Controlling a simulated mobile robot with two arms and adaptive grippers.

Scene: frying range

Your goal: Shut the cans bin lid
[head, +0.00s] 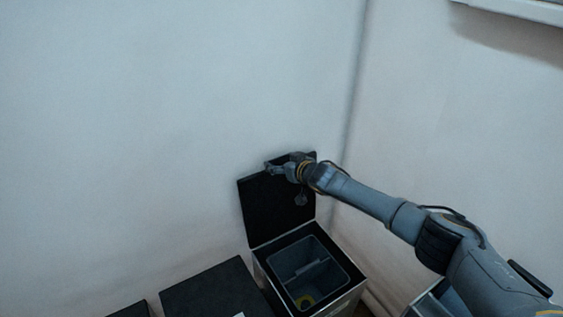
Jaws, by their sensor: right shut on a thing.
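The bin (262,264) stands at the bottom centre with its black lid (264,211) raised upright at the back, near the wall. Inside the opening is a grey-blue liner (322,267) with a divider bar and something yellow at the bottom. My right gripper (272,167) is at the top edge of the raised lid and is shut on it; its fingers are small in the picture. I cannot read a label that says this is the cans bin. My left gripper is not in view.
Another bin with a shut black lid (213,292) stands to the left of the open one, and part of a further dark lid (130,310) shows at the bottom edge. Walls (150,120) close in behind and on the right. A white ledge (520,9) juts out at the top right.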

